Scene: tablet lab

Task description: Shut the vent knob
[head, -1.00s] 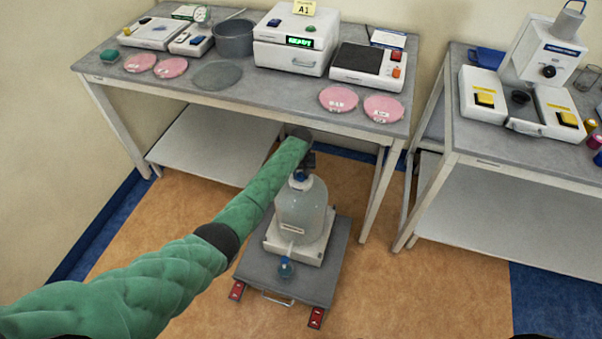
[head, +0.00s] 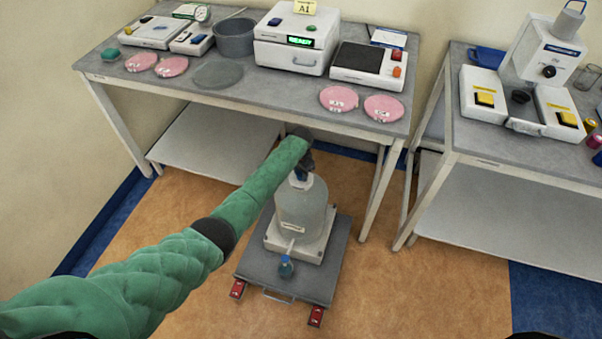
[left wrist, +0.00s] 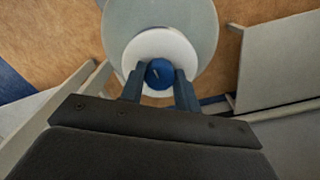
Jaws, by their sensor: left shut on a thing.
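The vent knob is a round blue knob (left wrist: 159,73) on the white cap (left wrist: 184,50) of the carboy. The carboy (head: 301,208) is a translucent bottle standing upright on a white base on a low grey cart. My left gripper (left wrist: 160,88) comes from above, its two blue fingers on either side of the knob, shut on it. In the head view my left gripper (head: 301,172) is at the carboy's top and largely hides the knob. A short pale mark shows on the knob's top.
The cart (head: 257,263) has red feet and stands on the orange floor. The bench (head: 225,97) behind carries pink dishes and instruments. Another bench (head: 490,153) stands at right. Floor left of the cart is clear.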

